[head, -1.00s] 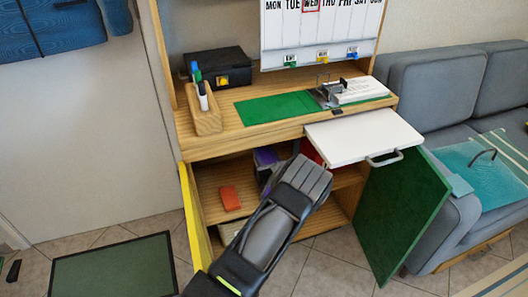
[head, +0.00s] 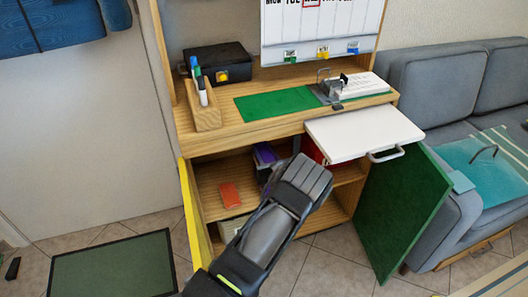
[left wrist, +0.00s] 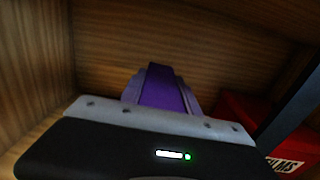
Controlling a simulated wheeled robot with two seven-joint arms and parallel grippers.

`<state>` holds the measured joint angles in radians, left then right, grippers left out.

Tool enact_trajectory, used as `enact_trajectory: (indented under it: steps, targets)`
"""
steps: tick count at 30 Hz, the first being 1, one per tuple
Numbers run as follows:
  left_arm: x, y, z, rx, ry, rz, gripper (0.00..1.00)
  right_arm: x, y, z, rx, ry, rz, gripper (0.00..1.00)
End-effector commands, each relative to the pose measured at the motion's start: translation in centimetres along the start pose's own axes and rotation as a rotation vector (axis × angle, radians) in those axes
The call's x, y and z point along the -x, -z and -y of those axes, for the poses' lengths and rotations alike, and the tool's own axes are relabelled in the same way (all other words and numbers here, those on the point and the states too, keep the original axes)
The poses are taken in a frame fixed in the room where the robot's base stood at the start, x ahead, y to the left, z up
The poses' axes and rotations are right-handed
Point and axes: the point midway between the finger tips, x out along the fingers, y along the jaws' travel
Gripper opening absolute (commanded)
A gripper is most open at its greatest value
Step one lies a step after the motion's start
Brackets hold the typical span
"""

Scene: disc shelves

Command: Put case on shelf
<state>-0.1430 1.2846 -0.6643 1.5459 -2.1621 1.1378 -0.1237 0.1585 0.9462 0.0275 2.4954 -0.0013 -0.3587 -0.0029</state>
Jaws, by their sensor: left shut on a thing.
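A purple case (left wrist: 160,88) shows in the left wrist view, upright between the grey fingers of my left gripper (left wrist: 161,98), which is shut on it. They are inside the wooden cabinet (head: 210,142). In the head view my left gripper (head: 303,178) reaches into the open lower compartment, and its wrist hides the fingertips. A purple item (head: 265,154) shows just left of the gripper there; I cannot tell if it is the held case. The inner shelf (head: 346,175) shows to the right. My right gripper is not in view.
A red box (left wrist: 262,118) with lettering stands right of the gripper inside. An orange item (head: 229,195) lies at left. The yellow door (head: 194,215) and green door (head: 402,215) stand open. A white drawer (head: 362,132) sticks out above the compartment.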

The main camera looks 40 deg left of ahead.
Motion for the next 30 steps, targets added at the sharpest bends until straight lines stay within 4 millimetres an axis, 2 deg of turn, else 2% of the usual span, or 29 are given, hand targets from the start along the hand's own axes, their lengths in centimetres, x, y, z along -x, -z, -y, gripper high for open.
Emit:
enact_trajectory:
  steps: [3,4,12,23,30]
  targets:
    - [0.0,0.2,0.0,0.001,0.0,0.002,0.0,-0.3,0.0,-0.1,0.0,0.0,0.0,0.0]
    - [0.0,0.1,0.0,0.001,0.0,0.003,0.4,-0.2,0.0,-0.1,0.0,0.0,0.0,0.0]
    - [0.0,0.1,0.0,0.0,0.0,0.001,0.63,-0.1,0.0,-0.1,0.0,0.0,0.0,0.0]
    - [0.4,0.2,0.0,0.0,0.0,-0.002,0.63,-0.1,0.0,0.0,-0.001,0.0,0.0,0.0]
    - [3.6,0.1,0.1,-0.002,0.003,-0.002,0.63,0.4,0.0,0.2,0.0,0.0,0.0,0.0]
